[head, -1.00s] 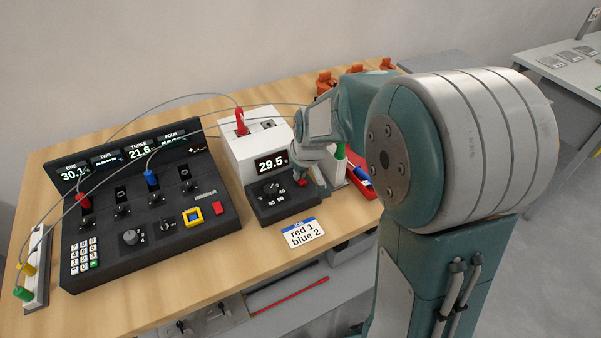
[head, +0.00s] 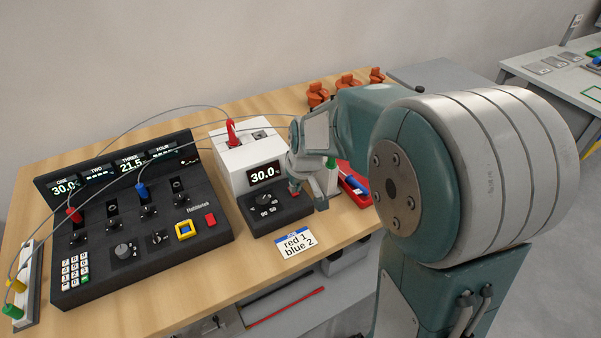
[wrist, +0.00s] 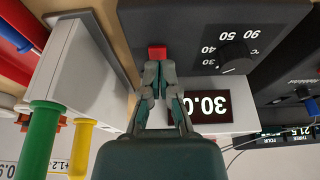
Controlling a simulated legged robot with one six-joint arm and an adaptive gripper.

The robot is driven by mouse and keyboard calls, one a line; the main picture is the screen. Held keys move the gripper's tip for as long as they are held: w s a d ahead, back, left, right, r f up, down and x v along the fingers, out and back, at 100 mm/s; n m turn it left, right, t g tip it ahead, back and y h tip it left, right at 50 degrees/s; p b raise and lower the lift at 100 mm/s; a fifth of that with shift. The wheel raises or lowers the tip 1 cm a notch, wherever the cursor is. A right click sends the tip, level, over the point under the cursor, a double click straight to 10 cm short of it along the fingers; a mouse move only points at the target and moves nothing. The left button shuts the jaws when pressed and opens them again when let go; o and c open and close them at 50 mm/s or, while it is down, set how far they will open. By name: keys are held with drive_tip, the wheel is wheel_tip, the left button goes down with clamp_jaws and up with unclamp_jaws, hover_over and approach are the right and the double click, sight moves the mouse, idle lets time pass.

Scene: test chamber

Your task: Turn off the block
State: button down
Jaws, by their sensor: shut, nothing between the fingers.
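The block (head: 235,172) is a white box with a lit display reading 30.0 (head: 263,174), also in the wrist view (wrist: 208,104). Its black front panel (head: 265,222) carries a dial (wrist: 234,56) marked 30 to 90 °C and a red switch (wrist: 157,52). A red plug (head: 231,133) stands in the block's top. My gripper (wrist: 158,66) is shut and empty, with its fingertips right at the red switch. I cannot tell whether they touch it. In the head view my gripper (head: 295,186) is over the panel's right end and partly hides it.
A black multi-channel thermometer (head: 140,220) with cables stands left of the block. A label card (head: 296,243) lies in front. A red tray (head: 354,186) with tools and a green-handled item (wrist: 42,135) are close beside my gripper. Orange items (head: 347,83) stand behind.

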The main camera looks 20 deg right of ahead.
drive_tip(key=v, duration=1.2)
drive_tip(key=shift+r, duration=0.15)
drive_tip(key=shift+s, duration=0.15)
drive_tip(key=shift+w+r+t, duration=0.3)
drive_tip(key=shift+w, duration=0.5)
drive_tip(key=x, duration=1.4)
drive_tip(key=shift+s+f, duration=0.1)
drive_tip(key=shift+s, duration=0.25)
